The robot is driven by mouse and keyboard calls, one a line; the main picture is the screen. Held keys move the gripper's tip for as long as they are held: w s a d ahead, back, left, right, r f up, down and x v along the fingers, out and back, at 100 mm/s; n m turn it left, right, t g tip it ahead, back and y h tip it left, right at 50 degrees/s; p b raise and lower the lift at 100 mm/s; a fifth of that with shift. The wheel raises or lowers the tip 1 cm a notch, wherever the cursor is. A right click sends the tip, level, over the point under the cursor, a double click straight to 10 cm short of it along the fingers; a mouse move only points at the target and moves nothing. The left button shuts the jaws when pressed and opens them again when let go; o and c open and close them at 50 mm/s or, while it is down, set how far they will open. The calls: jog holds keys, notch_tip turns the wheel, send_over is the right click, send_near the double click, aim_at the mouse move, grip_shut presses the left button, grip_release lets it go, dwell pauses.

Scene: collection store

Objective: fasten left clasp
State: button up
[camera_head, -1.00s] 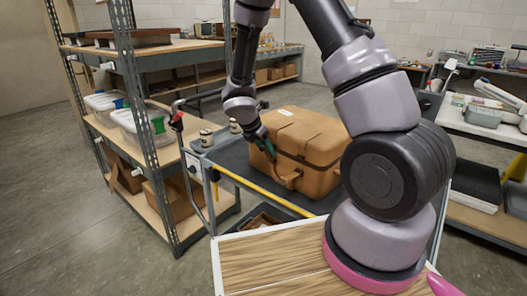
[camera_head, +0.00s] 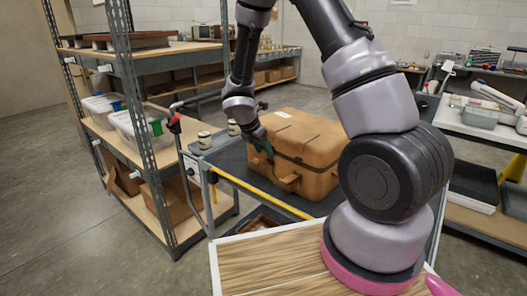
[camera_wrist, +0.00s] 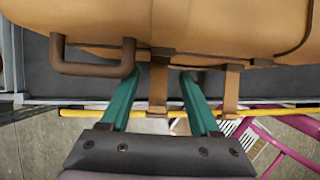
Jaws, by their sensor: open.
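A tan case (camera_head: 312,138) with a darker seam stands closed on the dark cart top, in the head view. Its brown handle (camera_wrist: 95,69) is at the left in the wrist view. One brown strap clasp (camera_wrist: 158,88) hangs down the case's side between my fingers. A second strap (camera_wrist: 231,90) hangs to the right, outside them. My gripper (camera_wrist: 159,76) is open, with one teal finger on each side of the first strap and a gap to both. In the head view my gripper (camera_head: 264,148) is at the case's left side. Whether the fingertips touch the case is hidden.
The cart (camera_head: 228,160) has a yellow bar (camera_wrist: 75,112) along its edge, just below the case in the wrist view. A metal shelf (camera_head: 150,125) is close on the left, and a white table (camera_head: 465,122) is at the right.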

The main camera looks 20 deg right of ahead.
jog(key=v, duration=1)
jog(key=shift+r, duration=0.25)
